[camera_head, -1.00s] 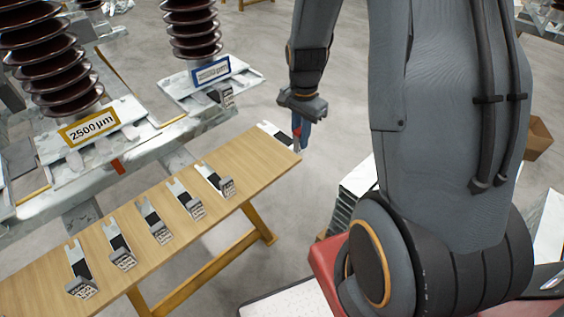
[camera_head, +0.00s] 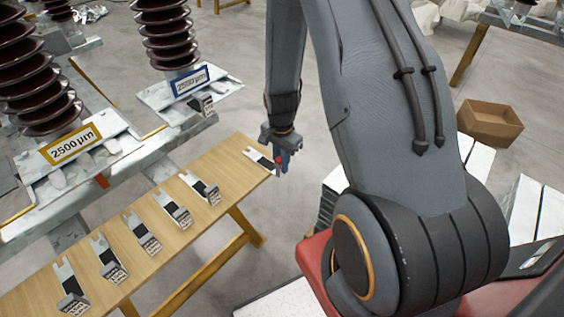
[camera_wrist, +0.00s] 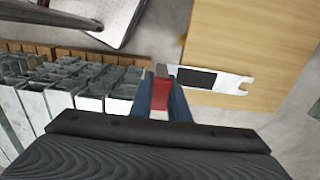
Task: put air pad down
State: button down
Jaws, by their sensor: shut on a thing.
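My gripper (camera_head: 284,160) is at the far right end of the wooden table (camera_head: 222,162). Its blue fingers, with red between them, also show in the wrist view (camera_wrist: 161,98), shut on the end of an air pad (camera_head: 260,159). That pad is flat and white with a black strip, and in the wrist view (camera_wrist: 236,84) its notched end points right over the tabletop. Its held end reaches past the table edge. I cannot tell whether the pad touches the wood.
Several similar pads (camera_head: 110,258) lie in a row along the table. Ribbed brown insulators (camera_head: 163,35) stand on metal frames behind, with 2500 µm labels (camera_head: 72,145). Grey metal blocks (camera_wrist: 88,88) stand left of my gripper in the wrist view. A cardboard box (camera_head: 490,122) is on the floor.

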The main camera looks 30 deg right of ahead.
jog(key=shift+f, duration=0.15)
jog(key=c, duration=1.7)
grip_release()
notch_tip(320, 180, up, 12)
jog(key=b, duration=0.3)
jog(key=s+a+r+n, duration=0.2)
jog(key=s+r+n, duration=0.1)
jog(key=n, duration=0.1)
jog(key=s+a+r+n+t, duration=0.1)
jog(key=s+a+r+n, duration=0.2)
jog(key=s+n, duration=0.1)
jog(key=s+a+r+n, duration=0.3)
jog(key=s+n, duration=0.1)
jog(key=n, duration=0.1)
jog(key=shift+a+n+t, duration=0.25)
jog(key=shift+n+t, duration=0.05)
jog(key=shift+w+f, duration=0.1)
